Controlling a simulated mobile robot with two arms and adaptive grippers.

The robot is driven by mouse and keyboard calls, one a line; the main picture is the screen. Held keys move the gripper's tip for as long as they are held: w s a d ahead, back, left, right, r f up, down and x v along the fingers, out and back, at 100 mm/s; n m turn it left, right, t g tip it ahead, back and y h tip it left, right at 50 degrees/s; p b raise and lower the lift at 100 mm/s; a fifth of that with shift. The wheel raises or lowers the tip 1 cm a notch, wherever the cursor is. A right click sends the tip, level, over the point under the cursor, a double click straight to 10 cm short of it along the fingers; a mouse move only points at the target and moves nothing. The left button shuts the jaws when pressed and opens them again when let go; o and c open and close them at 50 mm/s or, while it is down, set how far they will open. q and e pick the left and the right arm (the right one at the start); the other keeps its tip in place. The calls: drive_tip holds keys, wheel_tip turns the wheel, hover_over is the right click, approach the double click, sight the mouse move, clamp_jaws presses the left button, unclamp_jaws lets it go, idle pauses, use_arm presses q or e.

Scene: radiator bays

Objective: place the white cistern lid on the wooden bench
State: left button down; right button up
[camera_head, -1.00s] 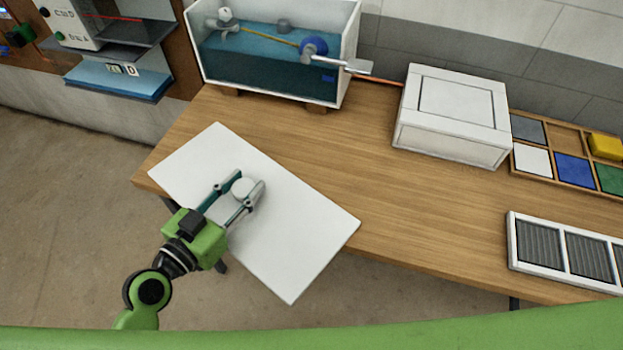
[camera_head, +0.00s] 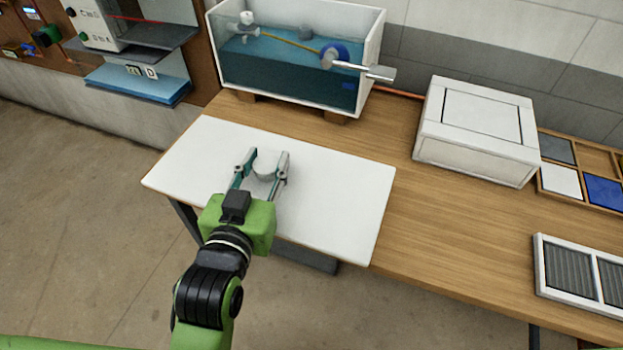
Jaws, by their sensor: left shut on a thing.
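The white cistern lid (camera_head: 335,195) is a flat, thin rectangular panel over the front left part of the wooden bench (camera_head: 445,225). Its near edge reaches past the bench's front edge. My left gripper (camera_head: 266,172) is above the lid, its two fingers shut on the round pale knob (camera_head: 265,165) in the lid's middle. The lid looks about level; I cannot tell whether it touches the bench top. My right gripper is not in view.
An open cistern (camera_head: 295,65) with blue water stands behind the lid, its lever jutting right. A white box (camera_head: 478,125), a tray of coloured tiles (camera_head: 545,190) and a white grille (camera_head: 585,270) lie to the right. Bare bench lies between.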

sight(247, 147)
use_arm(q)
drive_tip(key=w+a+f, duration=0.1)
drive_tip(key=w, duration=0.1)
drive_tip(key=w+a+f, duration=0.1)
drive_tip(key=w+a, duration=0.1)
drive_tip(key=w+a+f, duration=0.1)
drive_tip(key=w+a, duration=0.1)
drive_tip(key=w, duration=0.1)
drive_tip(key=shift+f, duration=0.25)
drive_tip(key=w+a+f, duration=0.1)
drive_tip(key=w+f, duration=0.1)
drive_tip(key=f, duration=0.1)
drive_tip(key=w+a+f, duration=0.1)
drive_tip(key=f, duration=0.1)
drive_tip(key=shift+w+a, duration=0.3)
drive_tip(key=shift+w, duration=0.05)
drive_tip(key=shift+w+a+f, duration=0.25)
drive_tip(key=shift+w+f, duration=0.1)
drive_tip(key=shift+f, duration=1.85)
drive_tip(key=c, duration=1.4)
unclamp_jaws()
drive_tip(key=shift+f, duration=0.1)
drive_tip(key=shift+c, duration=0.2)
